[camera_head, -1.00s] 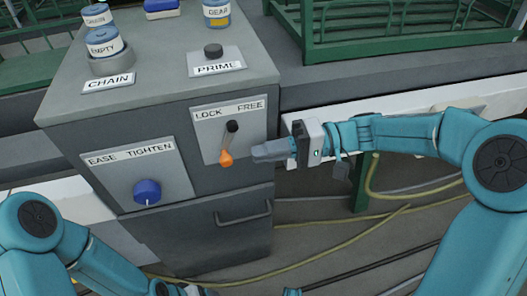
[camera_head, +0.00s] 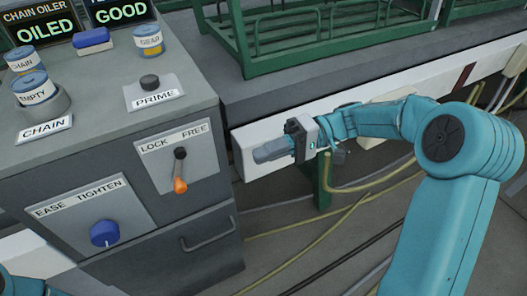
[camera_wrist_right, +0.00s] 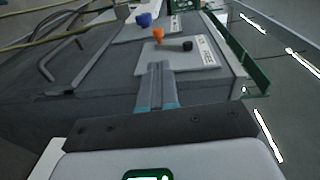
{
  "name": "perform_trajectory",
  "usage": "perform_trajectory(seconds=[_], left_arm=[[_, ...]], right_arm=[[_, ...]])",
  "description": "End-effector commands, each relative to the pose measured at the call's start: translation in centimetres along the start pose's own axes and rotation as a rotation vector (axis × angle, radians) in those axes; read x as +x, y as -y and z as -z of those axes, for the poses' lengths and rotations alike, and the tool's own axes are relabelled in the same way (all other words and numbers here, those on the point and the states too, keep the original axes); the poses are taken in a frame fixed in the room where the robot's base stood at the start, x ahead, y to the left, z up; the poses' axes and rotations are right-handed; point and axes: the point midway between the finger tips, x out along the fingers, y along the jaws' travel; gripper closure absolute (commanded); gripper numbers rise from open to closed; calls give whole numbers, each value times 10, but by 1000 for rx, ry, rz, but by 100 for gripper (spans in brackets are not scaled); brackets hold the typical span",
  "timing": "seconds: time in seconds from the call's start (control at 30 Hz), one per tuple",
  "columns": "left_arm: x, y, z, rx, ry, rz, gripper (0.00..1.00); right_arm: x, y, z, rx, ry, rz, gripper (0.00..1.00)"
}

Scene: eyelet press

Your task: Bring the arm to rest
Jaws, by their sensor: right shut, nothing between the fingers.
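My right gripper (camera_head: 270,152) is shut and empty, to the right of the grey cabinet in the head view. Its fingers point left toward the lever panel, apart from it. The closed fingers also show in the right wrist view (camera_wrist_right: 156,88). The orange-tipped lever (camera_head: 180,172) hangs down on the LOCK/FREE panel (camera_head: 203,150); its orange end also shows in the wrist view (camera_wrist_right: 158,36). Of my left arm only a small teal part shows at the bottom left corner; its gripper is out of view.
The cabinet carries a blue EASE/TIGHTEN knob (camera_head: 104,233), a black PRIME knob (camera_head: 149,82), and cans labelled EMPTY (camera_head: 33,88) and GEAR (camera_head: 149,41). Signs read OILED (camera_head: 46,30) and GOOD (camera_head: 122,12). A green rack (camera_head: 300,64) stands behind. Yellow hoses (camera_head: 310,218) lie on the floor.

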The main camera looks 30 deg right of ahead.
Motion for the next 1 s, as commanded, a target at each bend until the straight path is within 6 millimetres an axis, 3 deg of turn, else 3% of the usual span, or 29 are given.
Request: perform_trajectory(seconds=[0.27,0.37,0.47,0.53,0.73,0.83,1.0], left_arm=[[0,0,0,0,0,0,19],[0,0,0,0,0,0,19],[0,0,0,0,0,0,19],[0,0,0,0,0,0,19],[0,0,0,0,0,0,19],[0,0,0,0,0,0,19],[0,0,0,0,0,0,19]], right_arm=[[0,-2,0,5,0,-5,100],[10,-24,0,63,-1,-55,100],[30,-80,-5,191,0,-189,100],[46,-133,-17,296,4,-331,100],[70,-281,-84,445,17,-811,100],[73,-328,-113,406,6,-988,100],[80,-367,-141,277,-31,-1130,100]])
